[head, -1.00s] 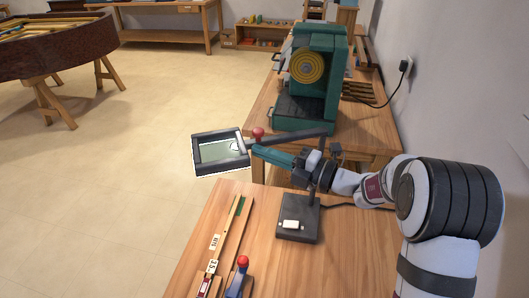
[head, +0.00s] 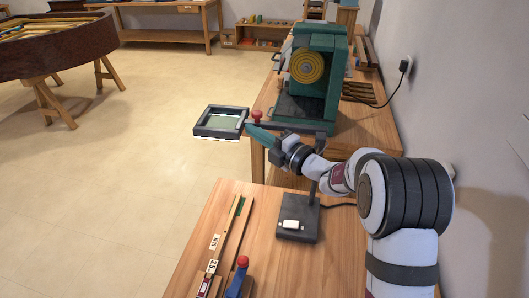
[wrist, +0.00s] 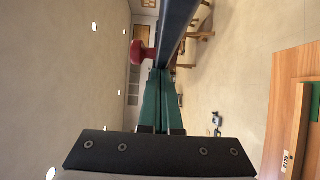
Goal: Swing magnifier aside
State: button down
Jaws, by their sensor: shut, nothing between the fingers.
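The magnifier has a dark rectangular frame (head: 221,122) around a pale green lens. Its dark arm (head: 302,128) runs right to a post on a dark base (head: 298,222) on the near bench. The frame hangs over the floor, beyond the bench's far left corner. A red knob (head: 257,116) stands on the arm close to the frame. My gripper (head: 250,129) is shut and empty, its green fingertips at the near side of the arm beside the knob. The wrist view shows the fingertips (wrist: 160,73) close against the arm (wrist: 177,25), next to the knob (wrist: 139,52); contact is hard to tell.
Wooden strips (head: 225,240) and a blue tool with a red knob (head: 240,275) lie on the near bench (head: 270,265). A green machine (head: 308,75) stands on the far bench, behind the magnifier arm. The wall is at right. Open floor lies left.

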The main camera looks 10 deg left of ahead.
jog(key=shift+w+a, duration=0.1)
jog(key=shift+w, duration=0.2)
jog(key=shift+s, duration=0.1)
